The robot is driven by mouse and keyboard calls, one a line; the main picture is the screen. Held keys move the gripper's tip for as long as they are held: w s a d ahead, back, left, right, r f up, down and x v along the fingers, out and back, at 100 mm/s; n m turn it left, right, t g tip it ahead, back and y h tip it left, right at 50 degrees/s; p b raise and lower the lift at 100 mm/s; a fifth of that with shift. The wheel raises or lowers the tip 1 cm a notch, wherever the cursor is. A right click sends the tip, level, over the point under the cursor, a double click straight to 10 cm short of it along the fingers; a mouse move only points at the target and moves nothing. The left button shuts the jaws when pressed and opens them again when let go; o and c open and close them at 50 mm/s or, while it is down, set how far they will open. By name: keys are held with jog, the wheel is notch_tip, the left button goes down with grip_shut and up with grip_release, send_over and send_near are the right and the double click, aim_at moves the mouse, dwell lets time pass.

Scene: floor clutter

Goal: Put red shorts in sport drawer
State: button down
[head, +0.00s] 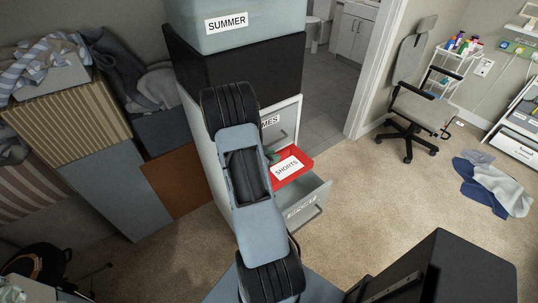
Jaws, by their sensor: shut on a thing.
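The red shorts (304,163) show as a flat red piece with a white "SHORTS" label, at the centre of the head view. They are over a pulled-out lower drawer (318,195) of the cabinet, whose front label is only partly readable. My arm hides their left part. My gripper (271,156) is mostly hidden behind my arm, with a small dark green part showing at the left edge of the shorts. It is shut on the red shorts. Whether the shorts touch the drawer is unclear.
The drawer above (285,118) has a label ending in "MES". A "SUMMER" box (255,38) sits on top of the cabinet. Striped and grey boxes stand at left. An office chair (420,107) and clothes (497,185) are at right. Carpet between is clear.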

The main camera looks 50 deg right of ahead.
dwell(0.3)
jog(key=shift+a+f, duration=0.1)
jog(key=shift+f, duration=0.05)
notch_tip(320, 180, down, 10)
jog(key=b, duration=0.6)
jog(key=shift+b, duration=0.4)
jog(key=shift+r, duration=0.2)
jog(key=c, duration=0.8)
grip_release()
jog(key=shift+c, duration=0.2)
jog(key=v, duration=1.3)
jog(key=shift+a+r+p, duration=0.25)
jog(key=shift+a+p, duration=0.05)
jog(key=shift+w, duration=0.15)
